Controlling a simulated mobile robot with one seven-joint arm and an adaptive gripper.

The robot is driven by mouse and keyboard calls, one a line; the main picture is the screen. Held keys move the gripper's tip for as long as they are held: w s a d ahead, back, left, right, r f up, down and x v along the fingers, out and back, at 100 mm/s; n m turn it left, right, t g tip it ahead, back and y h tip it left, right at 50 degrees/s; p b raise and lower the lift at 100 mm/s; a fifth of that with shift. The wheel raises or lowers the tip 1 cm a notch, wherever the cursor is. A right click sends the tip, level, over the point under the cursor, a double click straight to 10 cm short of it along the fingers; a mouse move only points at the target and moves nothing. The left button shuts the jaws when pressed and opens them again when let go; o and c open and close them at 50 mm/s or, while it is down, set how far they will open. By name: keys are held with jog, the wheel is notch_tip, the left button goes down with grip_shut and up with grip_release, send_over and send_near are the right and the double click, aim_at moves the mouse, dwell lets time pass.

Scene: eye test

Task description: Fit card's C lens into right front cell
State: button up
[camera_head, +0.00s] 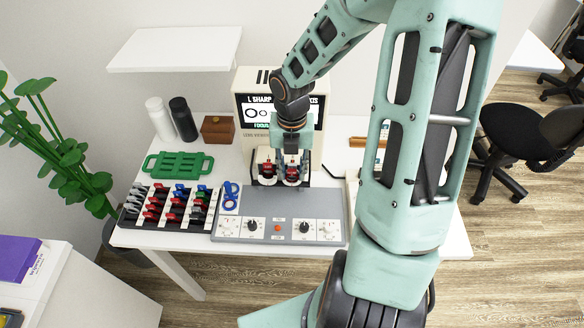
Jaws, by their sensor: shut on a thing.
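My gripper (291,158) hangs over the dark lens holder (268,183) at the back of the grey console (280,203). Its fingers are small and partly merge with the holder. It is shut on what looks like a red lens (292,173), at the right side of the holder. Another red lens (267,169) shows at the left side. I cannot tell whether the held lens is seated in a cell or just above it. No letter on the lenses is readable. Behind stands a white screen unit (241,84), its picture partly hidden by my arm. No lettered card is clearly readable.
A sorting rack (135,209) with red, blue, green and grey lenses stands at left. Near it are a green tray (178,165), blue ring-shaped tool (230,196), white bottle (160,119), black bottle (183,119) and brown box (217,130). My arm hides much of the table's right side.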

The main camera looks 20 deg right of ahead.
jog(key=shift+f, duration=0.1)
jog(key=o, duration=0.8)
jog(key=shift+w+r, duration=0.1)
jog(key=shift+r, duration=0.35)
notch_tip(320, 180, up, 11)
jog(key=shift+r, duration=0.1)
